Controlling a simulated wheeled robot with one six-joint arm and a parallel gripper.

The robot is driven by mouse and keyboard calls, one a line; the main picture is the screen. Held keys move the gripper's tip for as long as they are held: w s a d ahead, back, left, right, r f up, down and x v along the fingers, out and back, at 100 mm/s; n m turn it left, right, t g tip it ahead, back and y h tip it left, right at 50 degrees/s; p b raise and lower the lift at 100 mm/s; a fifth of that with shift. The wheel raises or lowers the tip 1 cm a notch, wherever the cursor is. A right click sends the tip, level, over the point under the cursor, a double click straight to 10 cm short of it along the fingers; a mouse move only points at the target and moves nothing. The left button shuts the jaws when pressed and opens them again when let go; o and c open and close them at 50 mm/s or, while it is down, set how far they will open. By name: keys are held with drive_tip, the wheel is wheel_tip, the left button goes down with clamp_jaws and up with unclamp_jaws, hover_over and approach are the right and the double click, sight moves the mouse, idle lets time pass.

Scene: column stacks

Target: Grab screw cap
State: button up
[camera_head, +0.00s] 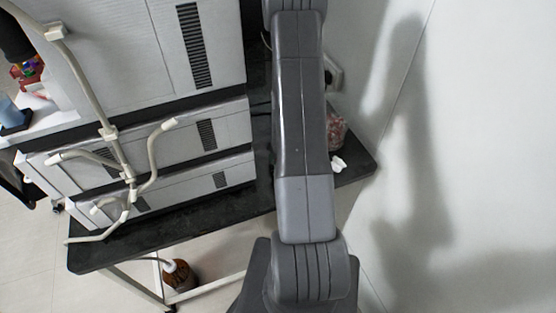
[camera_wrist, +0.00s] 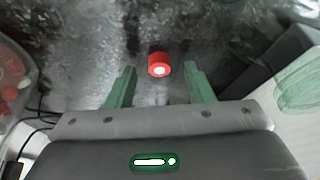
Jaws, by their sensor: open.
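A small red screw cap (camera_wrist: 159,64) with a white centre lies on the dark mottled bench top in the wrist view. My gripper (camera_wrist: 158,76) is open, with its two green fingers apart on either side below the cap in the picture. The cap shows just beyond and between the fingertips, and nothing is held. In the head view my own arm covers the middle, and neither the gripper nor this cap can be made out there.
A clear container of reddish caps (camera_head: 336,131) stands near the bench's right end, beside a small white piece (camera_head: 338,164). Stacked grey instrument units (camera_head: 215,125) with pale tubing (camera_head: 120,160) fill the left of the dark bench (camera_head: 185,229). A brown bottle (camera_head: 180,275) stands below.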

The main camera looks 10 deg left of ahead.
drive_tip(key=shift+w+a+f, duration=0.1)
drive_tip(key=shift+f, duration=0.3)
drive_tip(key=shift+c, duration=0.4)
clamp_jaws()
drive_tip(key=shift+r, duration=0.1)
